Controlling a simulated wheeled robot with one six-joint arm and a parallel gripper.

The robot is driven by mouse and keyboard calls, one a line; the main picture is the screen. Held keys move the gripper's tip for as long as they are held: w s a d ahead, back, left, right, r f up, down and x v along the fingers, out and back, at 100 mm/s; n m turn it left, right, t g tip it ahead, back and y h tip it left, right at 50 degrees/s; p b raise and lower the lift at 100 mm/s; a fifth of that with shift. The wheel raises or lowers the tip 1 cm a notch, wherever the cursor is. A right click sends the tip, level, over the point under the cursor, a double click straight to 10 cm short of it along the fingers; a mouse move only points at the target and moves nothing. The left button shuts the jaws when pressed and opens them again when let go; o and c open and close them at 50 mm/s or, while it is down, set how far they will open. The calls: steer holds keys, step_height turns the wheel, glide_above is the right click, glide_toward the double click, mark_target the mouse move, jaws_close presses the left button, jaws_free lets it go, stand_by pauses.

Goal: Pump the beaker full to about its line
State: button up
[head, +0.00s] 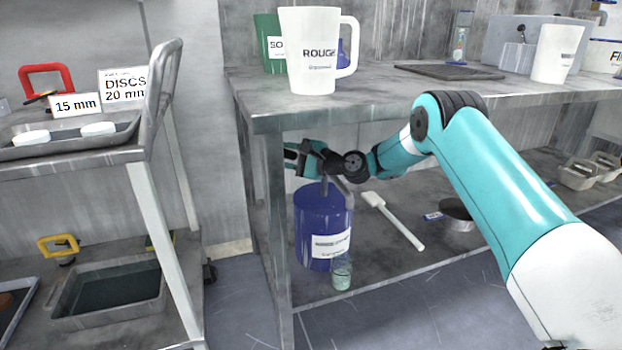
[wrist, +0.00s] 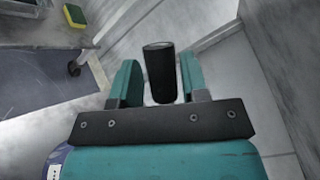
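The blue drum (head: 322,222) stands on the low shelf with a grey pump spout (head: 341,190) on top. The small clear beaker (head: 342,275) stands on the shelf at the drum's front right; its lower part looks pale green, and its line is too small to make out. My gripper (head: 292,158) is above the drum, under the bench top. In the wrist view my gripper (wrist: 160,82) has its two teal fingers on either side of a black cylindrical handle (wrist: 160,65) and appears closed on it. The drum's edge (wrist: 57,163) shows at lower left.
The bench top (head: 400,95) lies over my gripper, with a bench leg (head: 277,230) to the left of the drum. A white ROUGE jug (head: 313,55) stands above.

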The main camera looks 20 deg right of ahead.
steer(key=v, duration=1.5)
steer(key=shift+d+f+p, duration=0.1)
steer(key=shift+f+p, duration=0.2)
steer(key=b+v, duration=0.2)
steer(key=b, duration=0.4)
steer(key=shift+s+f, duration=0.15)
steer(key=shift+s, duration=0.05)
steer(key=s+a+r+n+g+h+p, duration=0.2)
steer(key=s+a+r+n+g+p, duration=0.2)
steer(key=s+a, duration=0.4)
steer(key=s+a+r+n+g+h+p, duration=0.3)
steer(key=s+a+r+n+g+p, duration=0.2)
steer(key=s+a+n, duration=0.3)
steer(key=shift+s+r+n+p, duration=0.35)
steer(key=shift+s+n, duration=0.35)
steer(key=shift+s, duration=0.05)
